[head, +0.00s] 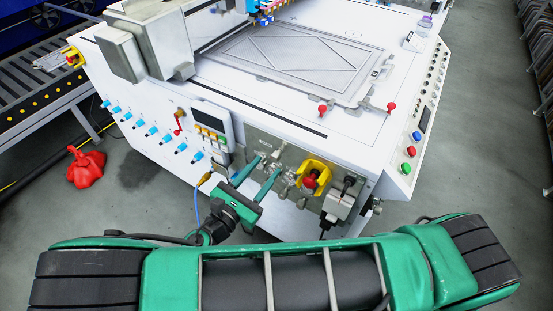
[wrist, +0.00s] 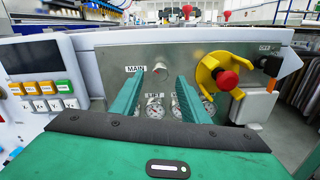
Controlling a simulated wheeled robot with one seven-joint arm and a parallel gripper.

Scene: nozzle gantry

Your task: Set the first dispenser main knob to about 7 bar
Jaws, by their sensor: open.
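In the wrist view a small round silver knob (wrist: 156,61) sits on the steel panel (wrist: 215,65), just right of a label reading MAIN (wrist: 135,69). My gripper (wrist: 160,79) is open, its two green fingers pointing at the panel. The knob appears above and between the fingertips, and nothing is held. Small round gauges (wrist: 154,112) show between the fingers, partly hidden by them and too small to read. In the head view my gripper (head: 269,165) is at the front panel of the white machine (head: 255,100), near small silver fittings.
A yellow guard with a red button (wrist: 228,80) is right of my gripper, with a black rotary switch (wrist: 272,65) beyond. A control box with coloured buttons (wrist: 52,104) is on the left. A row of blue-tipped fittings (head: 152,130) lines the machine's front.

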